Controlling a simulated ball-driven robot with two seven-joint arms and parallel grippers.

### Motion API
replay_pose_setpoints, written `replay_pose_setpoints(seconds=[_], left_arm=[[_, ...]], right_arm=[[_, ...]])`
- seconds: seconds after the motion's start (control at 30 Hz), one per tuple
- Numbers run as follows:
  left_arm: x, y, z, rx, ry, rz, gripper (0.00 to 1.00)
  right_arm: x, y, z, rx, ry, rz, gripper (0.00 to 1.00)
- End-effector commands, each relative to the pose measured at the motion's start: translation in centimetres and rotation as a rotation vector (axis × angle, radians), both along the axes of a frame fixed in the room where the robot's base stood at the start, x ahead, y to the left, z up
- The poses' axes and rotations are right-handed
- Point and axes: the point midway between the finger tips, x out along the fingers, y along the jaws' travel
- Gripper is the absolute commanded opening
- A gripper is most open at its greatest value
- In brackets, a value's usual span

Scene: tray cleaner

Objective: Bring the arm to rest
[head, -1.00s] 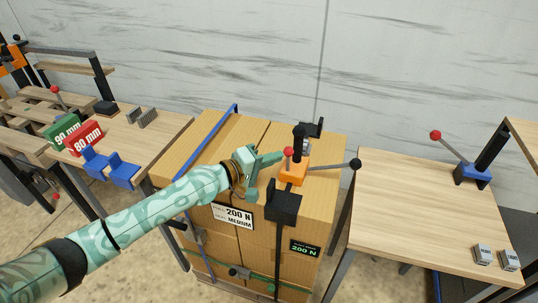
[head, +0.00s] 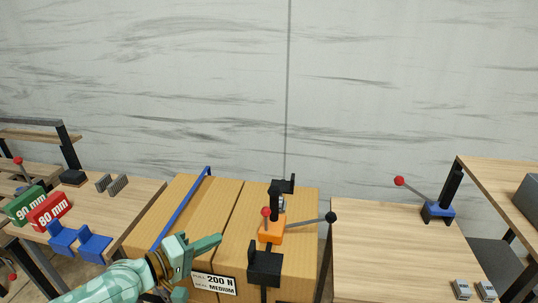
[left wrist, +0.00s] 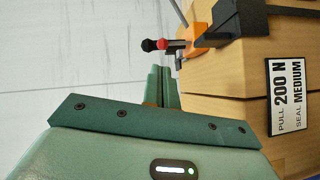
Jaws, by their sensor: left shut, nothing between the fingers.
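My left arm, mint green with a leaf-like pattern, comes in from the lower left of the head view. Its gripper (head: 212,243) is shut and empty, in front of the cardboard boxes (head: 180,201). It is to the left of the orange strapping tool (head: 271,231) and apart from it in the picture. In the left wrist view the two fingers (left wrist: 160,82) lie together. The orange tool (left wrist: 198,38) with its dark and red knobs shows beyond them. Most of the left arm is cut off by the frame. My right gripper is not in view.
A label reading 200 N (head: 221,284) is on the box front. A wooden table (head: 380,235) with a blue-based lever (head: 438,211) stands right. The left table (head: 135,197) carries green (head: 22,206) and red (head: 50,211) blocks and blue holders (head: 94,247). A pale wall is behind.

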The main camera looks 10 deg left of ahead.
Motion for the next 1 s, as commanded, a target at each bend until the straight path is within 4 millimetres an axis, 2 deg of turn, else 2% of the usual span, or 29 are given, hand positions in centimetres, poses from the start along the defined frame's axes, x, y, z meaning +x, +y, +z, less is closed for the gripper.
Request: replay_pose_setpoints(seconds=[0.07,0.13,0.2,0.27,0.3,0.37,0.5,0.7,0.83,1.0], left_arm=[[-1.6,-2.0,-1.0,0.073,-0.03,-0.056,0.0],[-4.2,-4.8,-2.5,0.228,-0.1,-0.144,0.0],[-7.7,-7.5,-4.5,0.486,-0.215,-0.243,0.0],[-10.0,-7.9,-6.1,0.747,-0.3,-0.292,0.0],[-11.1,-7.3,-6.9,0.916,-0.331,-0.309,0.0],[-12.4,-5.6,-8.0,1.146,-0.336,-0.328,0.0],[-15.7,0.1,-9.6,1.576,-0.222,-0.381,0.0],[-20.5,6.9,-9.8,1.922,0.021,-0.484,0.0],[-23.9,10.5,-9.2,2.069,0.194,-0.563,0.0],[-23.1,8.7,-16.4,1.978,0.174,-0.631,0.0]], right_arm=[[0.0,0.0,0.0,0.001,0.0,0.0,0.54],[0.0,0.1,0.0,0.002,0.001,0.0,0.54],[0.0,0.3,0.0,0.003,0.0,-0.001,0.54],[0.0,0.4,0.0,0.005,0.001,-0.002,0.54],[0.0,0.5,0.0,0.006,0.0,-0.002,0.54],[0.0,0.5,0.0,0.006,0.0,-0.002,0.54],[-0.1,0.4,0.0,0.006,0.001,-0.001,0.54],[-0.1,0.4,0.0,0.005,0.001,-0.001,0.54],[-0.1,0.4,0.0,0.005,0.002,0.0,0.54],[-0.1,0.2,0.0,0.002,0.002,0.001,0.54]])
